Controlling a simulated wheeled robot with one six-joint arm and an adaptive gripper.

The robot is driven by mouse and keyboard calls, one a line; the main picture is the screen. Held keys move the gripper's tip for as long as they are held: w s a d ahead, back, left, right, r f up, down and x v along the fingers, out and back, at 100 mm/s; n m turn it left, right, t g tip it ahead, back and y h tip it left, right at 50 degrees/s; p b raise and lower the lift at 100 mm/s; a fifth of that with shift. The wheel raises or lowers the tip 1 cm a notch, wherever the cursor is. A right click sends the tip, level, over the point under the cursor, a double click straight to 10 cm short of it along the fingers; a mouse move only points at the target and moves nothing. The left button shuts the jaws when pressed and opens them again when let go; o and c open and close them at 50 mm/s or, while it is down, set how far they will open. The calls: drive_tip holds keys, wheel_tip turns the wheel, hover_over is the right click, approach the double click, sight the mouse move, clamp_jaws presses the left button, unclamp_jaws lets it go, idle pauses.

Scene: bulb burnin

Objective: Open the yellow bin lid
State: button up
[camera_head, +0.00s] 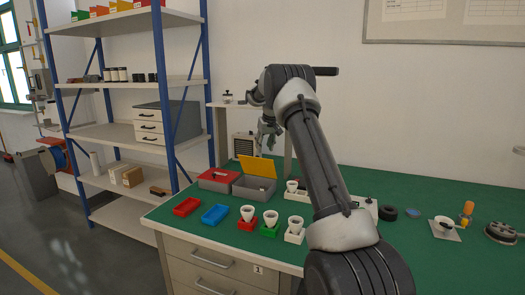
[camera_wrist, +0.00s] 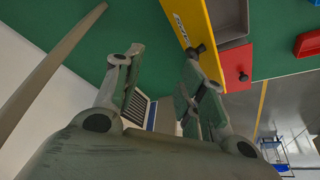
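The yellow lid (camera_head: 257,166) stands raised, tilted up at the back of its grey bin (camera_head: 254,188), whose inside shows. In the wrist view the yellow lid (camera_wrist: 188,24) appears edge-on with a dark knob (camera_wrist: 196,51) and a label, beside the open grey bin (camera_wrist: 233,39). My gripper (camera_head: 267,137) is above and behind the raised lid. In the wrist view my gripper (camera_wrist: 160,78) has its fingers apart with nothing between them. The right finger is close to the knob; I cannot tell whether they touch.
A bin with a shut red lid (camera_head: 218,175) stands to the left; its red lid (camera_wrist: 236,68) also shows in the wrist view. Red (camera_head: 186,206) and blue (camera_head: 214,214) trays and several white cups stand in front. A blue-post shelf (camera_head: 162,90) is at left.

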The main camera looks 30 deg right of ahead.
drive_tip(key=shift+w+d+r, duration=0.2)
drive_tip(key=shift+d+r, duration=0.5)
drive_tip(key=shift+r, duration=0.35)
drive_tip(key=s+a+r, duration=0.1)
drive_tip(key=s, duration=1.1)
drive_tip(key=shift+s+a, duration=0.2)
drive_tip(key=shift+a, duration=0.05)
